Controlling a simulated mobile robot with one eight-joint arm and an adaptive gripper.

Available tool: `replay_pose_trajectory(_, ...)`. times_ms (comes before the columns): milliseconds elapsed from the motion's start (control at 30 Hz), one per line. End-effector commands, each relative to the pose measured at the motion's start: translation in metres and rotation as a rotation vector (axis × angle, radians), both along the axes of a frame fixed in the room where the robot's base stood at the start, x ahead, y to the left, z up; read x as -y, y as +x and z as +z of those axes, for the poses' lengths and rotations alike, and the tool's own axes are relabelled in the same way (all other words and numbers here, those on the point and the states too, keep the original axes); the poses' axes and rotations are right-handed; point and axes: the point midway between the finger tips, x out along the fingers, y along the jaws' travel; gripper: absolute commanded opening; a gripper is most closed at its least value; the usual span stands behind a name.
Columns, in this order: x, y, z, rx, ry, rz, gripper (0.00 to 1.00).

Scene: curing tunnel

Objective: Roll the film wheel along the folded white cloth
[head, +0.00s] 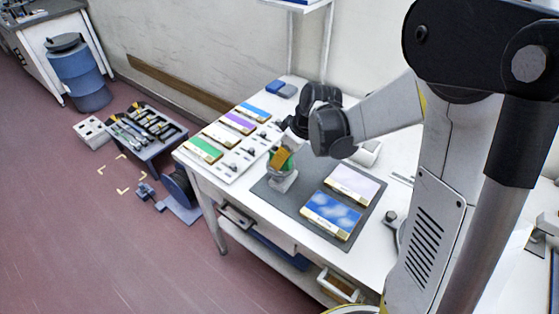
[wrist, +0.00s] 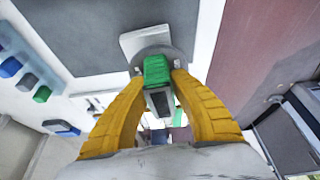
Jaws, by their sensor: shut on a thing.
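My gripper (head: 281,159) has yellow fingers, also in the wrist view (wrist: 159,78), and is shut on a green-handled tool with a grey round part, which I take to be the film wheel (wrist: 157,68). The folded white cloth appears to be the small white pad (head: 284,185) on the dark mat, right below the tool. Its pale flat edge shows past the grey disc in the wrist view (wrist: 143,40). I cannot tell whether wheel and pad touch.
The grey mat (head: 300,222) also holds a lavender panel (head: 351,183) and a blue cloud panel (head: 331,214), to the right of the pad. A white board with several coloured panels (head: 219,137) lies at the table's left. A low tool stand (head: 143,128) is on the floor.

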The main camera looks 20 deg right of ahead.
Motion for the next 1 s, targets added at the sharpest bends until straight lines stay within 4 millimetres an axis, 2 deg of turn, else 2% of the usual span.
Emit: replay_pose_trajectory(1000, 0.023, 0.02, 0.0, 0.0, 0.001, -0.002, 0.0)
